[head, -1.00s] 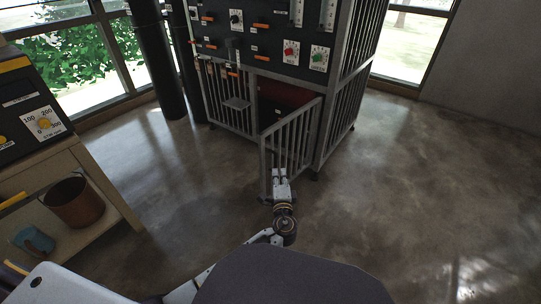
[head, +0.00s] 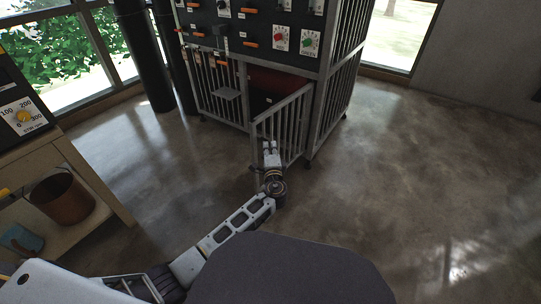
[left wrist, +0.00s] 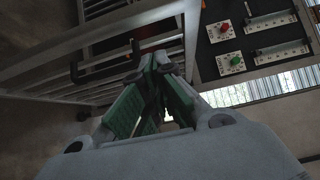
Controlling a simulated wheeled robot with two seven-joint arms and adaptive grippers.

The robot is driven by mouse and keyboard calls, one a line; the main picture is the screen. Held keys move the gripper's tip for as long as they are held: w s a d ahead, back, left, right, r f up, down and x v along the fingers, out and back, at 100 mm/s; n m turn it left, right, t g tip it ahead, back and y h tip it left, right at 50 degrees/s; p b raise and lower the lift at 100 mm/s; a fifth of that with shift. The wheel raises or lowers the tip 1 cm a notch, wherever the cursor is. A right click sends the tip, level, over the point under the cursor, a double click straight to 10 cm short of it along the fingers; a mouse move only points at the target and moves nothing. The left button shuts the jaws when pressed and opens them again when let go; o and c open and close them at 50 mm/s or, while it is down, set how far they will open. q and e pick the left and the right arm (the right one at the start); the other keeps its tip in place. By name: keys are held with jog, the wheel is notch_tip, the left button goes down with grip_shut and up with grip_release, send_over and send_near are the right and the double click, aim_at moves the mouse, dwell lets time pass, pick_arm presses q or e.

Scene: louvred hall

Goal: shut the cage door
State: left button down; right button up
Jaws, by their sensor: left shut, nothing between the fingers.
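The cage door (head: 292,124) is a grey barred panel at the front of the cage (head: 333,100). It stands open, swung out toward me, with its free edge at the left and the cage's front right post at its other side. My left gripper (head: 268,147) is shut and empty, in front of the door's bars near the free edge. In the left wrist view its green-padded fingers (left wrist: 152,92) are together, close to the door's bars (left wrist: 140,20) and a dark handle (left wrist: 105,58). I cannot tell whether they touch the door. My right gripper is out of view.
A panel with switches and dials (head: 255,28) sits above the cage opening. A bench (head: 95,175) with a brown bucket (head: 63,198) on its shelf stands at the left. Dark columns (head: 148,60) rise behind. The floor to the right is clear.

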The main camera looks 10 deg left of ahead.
aim_at(261, 132)
pick_arm(q)
jog(key=w+a+b, duration=0.1)
jog(key=w+a, duration=0.2)
jog(key=a, duration=0.1)
jog(key=shift+w+b, duration=0.3)
jog(key=shift+w, duration=0.05)
jog(key=shift+a, duration=0.1)
jog(key=shift+a, duration=0.1)
